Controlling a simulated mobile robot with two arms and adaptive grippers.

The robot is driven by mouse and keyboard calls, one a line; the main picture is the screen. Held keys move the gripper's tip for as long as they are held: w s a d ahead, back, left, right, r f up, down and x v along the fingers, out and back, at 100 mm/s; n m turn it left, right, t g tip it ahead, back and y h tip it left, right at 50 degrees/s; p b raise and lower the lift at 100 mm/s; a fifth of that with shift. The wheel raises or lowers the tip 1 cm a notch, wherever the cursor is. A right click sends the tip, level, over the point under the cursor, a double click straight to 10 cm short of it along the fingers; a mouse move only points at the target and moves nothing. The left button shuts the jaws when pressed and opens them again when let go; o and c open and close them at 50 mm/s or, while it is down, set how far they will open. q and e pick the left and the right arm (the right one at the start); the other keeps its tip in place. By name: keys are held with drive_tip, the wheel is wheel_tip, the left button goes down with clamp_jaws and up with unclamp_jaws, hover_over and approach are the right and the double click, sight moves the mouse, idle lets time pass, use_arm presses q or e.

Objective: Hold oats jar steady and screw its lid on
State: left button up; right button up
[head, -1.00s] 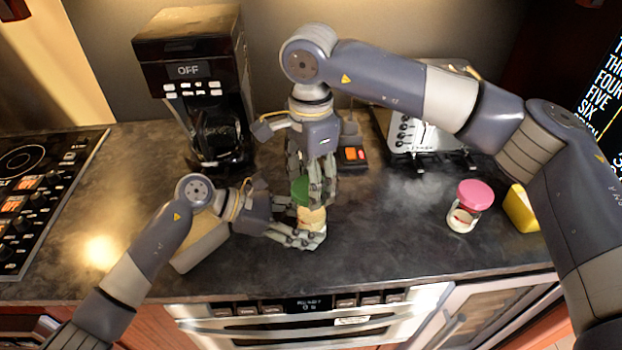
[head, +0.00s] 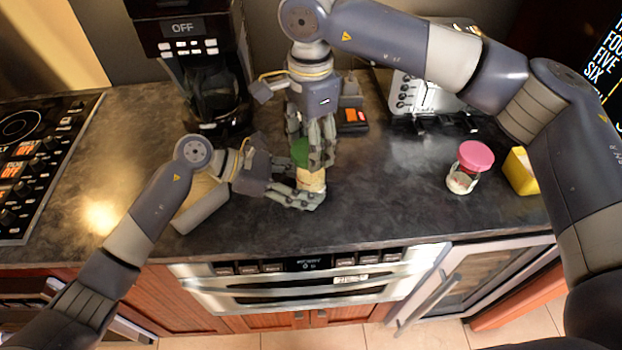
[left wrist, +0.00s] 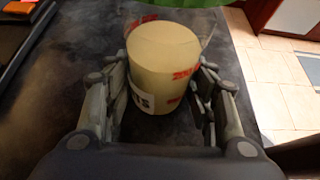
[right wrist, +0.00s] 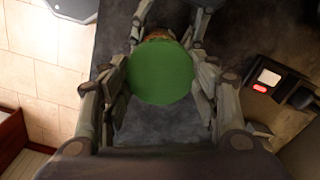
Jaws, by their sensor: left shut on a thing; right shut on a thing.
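The oats jar (head: 312,181) stands on the dark counter, with pale contents and red lettering. It fills the middle of the left wrist view (left wrist: 165,70). My left gripper (head: 308,196) is shut around the jar's body from the left, low over the counter. The green lid (head: 300,152) is at the top of the jar and shows as a full disc in the right wrist view (right wrist: 160,72). My right gripper (head: 312,158) points down from above and is shut on the lid. The fingers hide the seam, so I cannot tell how tightly the lid sits.
A coffee maker (head: 200,60) stands behind to the left, and a toaster (head: 425,95) behind to the right. A pink-lidded jar (head: 470,165) and a yellow block (head: 521,172) stand on the right. A stove (head: 35,165) is at the left. Counter in front is clear.

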drive_tip(key=shift+f, duration=1.7)
idle(3.6)
use_arm(q)
drive_tip(key=shift+o, duration=0.9)
drive_tip(key=c, duration=0.9)
use_arm(e)
drive_tip(key=o, duration=0.8)
drive_tip(key=shift+c, duration=0.2)
